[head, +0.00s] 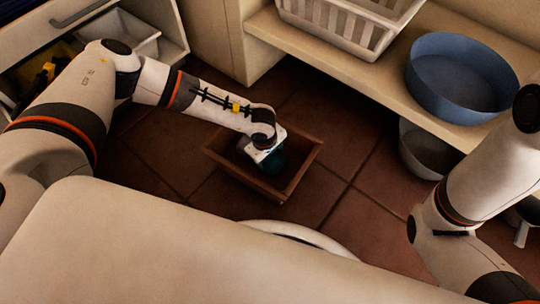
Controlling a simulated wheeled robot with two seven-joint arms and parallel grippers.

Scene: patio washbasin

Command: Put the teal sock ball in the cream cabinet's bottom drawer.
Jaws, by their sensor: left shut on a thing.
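The teal sock ball (273,163) is a dark teal, rounded shape just below my left gripper (266,154), inside the outline of a wooden crate (296,179) on the floor. My left gripper is shut on the sock ball, and its wrist partly covers it. I cannot tell whether the ball touches the crate's bottom. A cream cabinet front with a dark bar handle (80,14) is at the top left. Under it is an open space holding a grey bin (131,33); I cannot tell whether this is the bottom drawer.
A low cream shelf (385,82) at the top right holds a white basket (340,25) and a blue basin (460,78). A grey bowl (428,152) is below its edge. A yellow and black object (44,76) is at the left. The tiled floor around the crate is mostly clear.

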